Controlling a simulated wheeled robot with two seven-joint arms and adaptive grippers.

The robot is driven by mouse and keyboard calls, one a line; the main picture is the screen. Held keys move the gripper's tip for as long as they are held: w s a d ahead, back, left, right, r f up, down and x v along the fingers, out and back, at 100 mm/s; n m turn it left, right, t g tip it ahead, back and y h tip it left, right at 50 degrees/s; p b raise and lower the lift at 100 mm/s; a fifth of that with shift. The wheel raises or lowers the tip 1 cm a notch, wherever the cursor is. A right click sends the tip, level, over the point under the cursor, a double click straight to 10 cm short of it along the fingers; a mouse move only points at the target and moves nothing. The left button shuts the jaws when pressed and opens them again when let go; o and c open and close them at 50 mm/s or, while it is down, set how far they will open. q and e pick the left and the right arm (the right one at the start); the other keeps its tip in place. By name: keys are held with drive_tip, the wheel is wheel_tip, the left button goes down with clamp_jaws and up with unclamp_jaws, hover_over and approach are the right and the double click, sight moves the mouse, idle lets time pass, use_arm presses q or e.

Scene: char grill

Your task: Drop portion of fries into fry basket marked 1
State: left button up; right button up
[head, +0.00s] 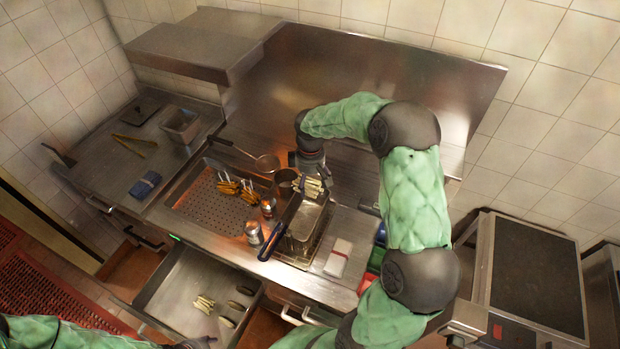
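My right arm reaches over the counter from the right, and its dark gripper (318,175) is at the back end of a metal fry basket (305,219). A bunch of pale fries (312,188) is at its fingertips, over the basket's back end, and the gripper looks shut on it. The basket has a blue handle (271,242) pointing to the front left. I cannot read any number on it. More pale fries (204,303) lie in the open drawer. Only a dark bit of my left gripper (197,342) shows at the bottom edge; its fingers are hidden.
Cans (254,233) stand close to the handle. A strainer (266,163) lies behind. A white pad (338,258) is to the right. The open drawer (175,290) juts out in front. Dark oval items lie in it.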

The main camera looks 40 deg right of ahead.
sight(310, 177)
drive_tip(key=shift+w+f, duration=0.1)
drive_tip(key=o, duration=1.1)
wheel_tip(310, 177, up, 12)
drive_tip(key=shift+r, duration=0.1)
idle(0.3)
